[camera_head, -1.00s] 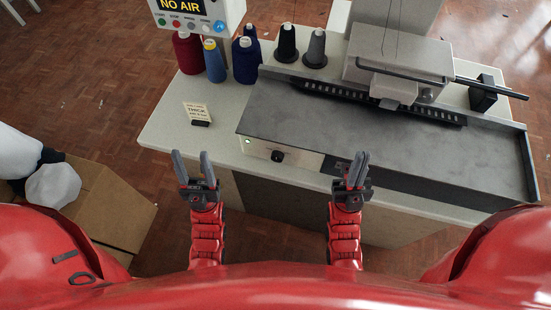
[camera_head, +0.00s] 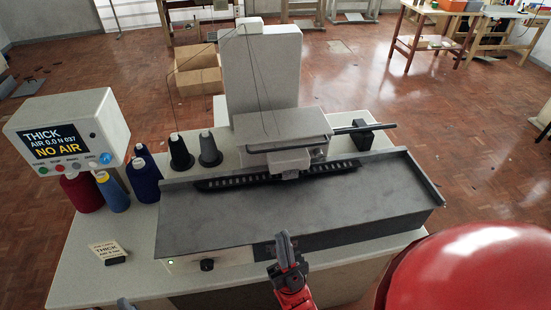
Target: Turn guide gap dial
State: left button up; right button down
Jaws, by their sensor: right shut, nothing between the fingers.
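The guide gap dial (camera_head: 207,265) is a small black knob on the pale front panel of the buttonhole machine (camera_head: 300,207), left of centre in the head view. A small light shows at the panel's left end. My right gripper (camera_head: 285,249) is shut and empty, to the right of the dial and apart from it, before the machine's front edge. Only a grey fingertip of my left gripper (camera_head: 125,303) shows at the bottom edge, left of the dial; the rest is out of frame. A small card reading THICK (camera_head: 108,250) stands on the table at left.
The display box (camera_head: 68,133) reads THICK, AIR 0.0 N 037, NO AIR. Red, blue and dark thread cones (camera_head: 145,178) stand at the machine's left. The pale table (camera_head: 85,285) has bare room around the card. Cardboard boxes (camera_head: 197,70) and workbenches stand behind.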

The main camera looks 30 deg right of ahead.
aim_at(205, 264)
jog(key=k+j+z, duration=0.5)
jog(key=k+j, duration=0.25)
